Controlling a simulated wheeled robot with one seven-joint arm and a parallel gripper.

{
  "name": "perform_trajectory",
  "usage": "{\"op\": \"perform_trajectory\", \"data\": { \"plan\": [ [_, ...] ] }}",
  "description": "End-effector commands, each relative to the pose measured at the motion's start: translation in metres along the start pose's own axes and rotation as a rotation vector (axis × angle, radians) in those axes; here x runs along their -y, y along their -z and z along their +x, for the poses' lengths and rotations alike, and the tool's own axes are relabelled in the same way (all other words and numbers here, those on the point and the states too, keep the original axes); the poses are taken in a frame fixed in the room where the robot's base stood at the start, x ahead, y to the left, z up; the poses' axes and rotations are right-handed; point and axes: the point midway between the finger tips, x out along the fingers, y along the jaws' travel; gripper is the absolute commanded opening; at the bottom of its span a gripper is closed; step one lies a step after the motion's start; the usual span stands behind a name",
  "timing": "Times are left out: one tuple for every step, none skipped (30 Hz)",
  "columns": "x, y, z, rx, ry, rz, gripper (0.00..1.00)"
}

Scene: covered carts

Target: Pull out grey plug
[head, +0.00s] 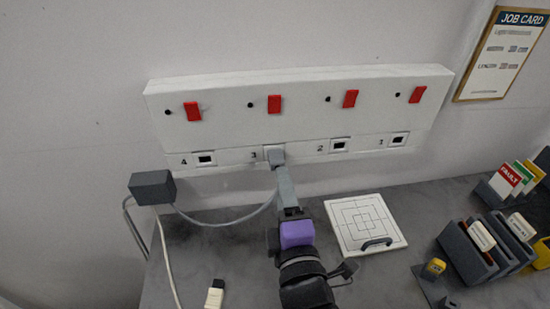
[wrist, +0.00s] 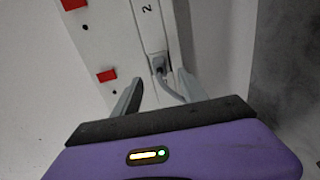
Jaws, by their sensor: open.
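The grey plug (head: 275,151) sits in the socket marked 3 on the white wall panel (head: 225,95). It also shows in the wrist view (wrist: 158,64), with its grey cord curving away from it. In the head view the cord (head: 228,219) runs down and left to a grey box (head: 152,187). My gripper (head: 279,164) is in front of the plug and hides part of it. In the wrist view my gripper (wrist: 159,82) is open, with one finger on each side of the plug and cord; I cannot tell whether either touches.
Sockets 4 (head: 205,159), 2 (head: 339,145) and 1 (head: 398,139) look empty. Red switches line the panel above. A white board (head: 364,224) with a handle lies right of my arm. A grey rack (head: 466,253) stands farther right. A loose white connector (head: 214,298) lies front left.

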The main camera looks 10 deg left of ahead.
Motion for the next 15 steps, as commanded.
{"op": "perform_trajectory", "data": {
  "plan": [
    [0.000, 0.000, 0.006, 0.001, -0.002, 0.000, 0.50],
    [-0.001, 0.000, 0.010, 0.001, -0.002, 0.000, 0.50],
    [0.000, 0.000, 0.015, 0.001, -0.002, 0.000, 0.50],
    [0.000, 0.000, 0.020, 0.001, -0.003, 0.000, 0.50],
    [0.000, 0.000, 0.024, 0.000, -0.002, 0.001, 0.50],
    [0.001, 0.000, 0.029, 0.000, -0.002, 0.001, 0.50],
    [0.000, 0.000, 0.033, 0.000, -0.003, 0.001, 0.50],
    [0.000, 0.000, 0.037, 0.000, -0.002, 0.001, 0.50],
    [-0.001, 0.000, 0.043, 0.001, -0.002, 0.000, 0.50],
    [-0.002, 0.000, 0.046, 0.001, -0.001, 0.000, 0.50],
    [-0.002, -0.001, 0.050, 0.001, 0.000, 0.000, 0.50],
    [-0.002, -0.001, 0.055, 0.001, -0.001, 0.000, 0.50],
    [-0.002, 0.000, 0.058, 0.001, -0.002, 0.000, 0.50],
    [-0.002, 0.000, 0.061, 0.000, -0.001, 0.000, 0.50],
    [-0.001, 0.000, 0.064, 0.000, -0.001, 0.001, 0.50]
  ]
}}
